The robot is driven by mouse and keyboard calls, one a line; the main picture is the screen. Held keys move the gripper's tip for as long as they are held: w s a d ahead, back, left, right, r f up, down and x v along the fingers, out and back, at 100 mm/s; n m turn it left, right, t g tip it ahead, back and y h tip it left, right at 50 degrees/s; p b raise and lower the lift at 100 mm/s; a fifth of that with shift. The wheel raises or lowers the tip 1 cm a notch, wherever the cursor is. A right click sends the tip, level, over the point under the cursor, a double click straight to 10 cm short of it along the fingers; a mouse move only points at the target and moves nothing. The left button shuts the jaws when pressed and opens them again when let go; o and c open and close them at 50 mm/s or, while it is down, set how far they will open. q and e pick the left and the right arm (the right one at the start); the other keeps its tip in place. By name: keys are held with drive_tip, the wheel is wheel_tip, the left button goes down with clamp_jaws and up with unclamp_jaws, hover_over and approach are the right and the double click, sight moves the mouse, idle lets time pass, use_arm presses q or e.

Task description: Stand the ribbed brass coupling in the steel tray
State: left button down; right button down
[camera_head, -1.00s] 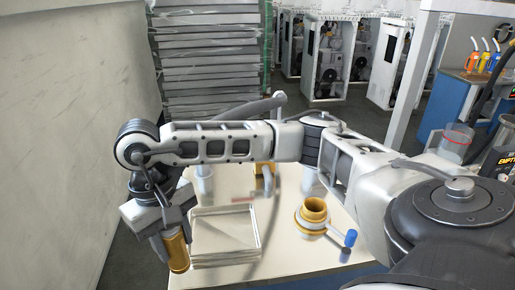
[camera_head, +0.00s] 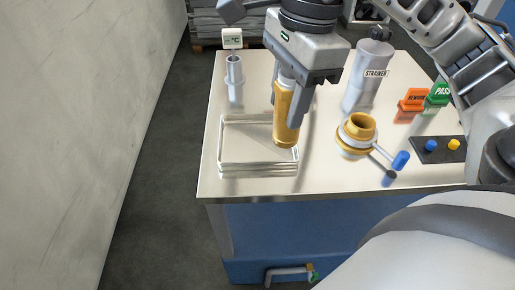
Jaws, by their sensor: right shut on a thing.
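The ribbed brass coupling (camera_head: 286,118) is a gold cylinder, close to upright, in my right gripper (camera_head: 294,112). The gripper is shut on it from above. The steel tray (camera_head: 228,157) lies on the table, a shallow square with a bright rim. In the picture the coupling's lower end overlaps the tray's right side; I cannot tell whether it touches the tray or hangs above it. My left gripper is not in view.
A brass-topped valve with a blue handle (camera_head: 357,134) stands right of the tray. Behind are a strainer cylinder (camera_head: 366,82) and a grey tube by a °C display (camera_head: 234,72). Orange and green signs (camera_head: 411,104) and a button panel (camera_head: 438,150) are at right.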

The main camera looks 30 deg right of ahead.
drive_tip(key=s+m, duration=0.1)
drive_tip(key=m, duration=0.1)
drive_tip(key=s+d+m, duration=0.1)
drive_tip(key=shift+r+m+t+b, duration=0.1)
drive_tip(key=shift+m+t+b, duration=0.2)
drive_tip(key=shift+m+b, duration=0.1)
drive_tip(key=shift+w, duration=0.25)
drive_tip(key=w+f+p, duration=0.1)
drive_tip(key=w+f, duration=0.3)
drive_tip(key=w+d+f+p, duration=0.1)
drive_tip(key=w+f, duration=0.3)
drive_tip(key=w, duration=0.1)
drive_tip(key=w+f, duration=0.4)
drive_tip(key=shift+w+d+f+p, duration=0.2)
drive_tip(key=shift+d+f+p, duration=0.1)
drive_tip(key=shift+d+p, duration=0.1)
drive_tip(key=shift+a+f, duration=0.1)
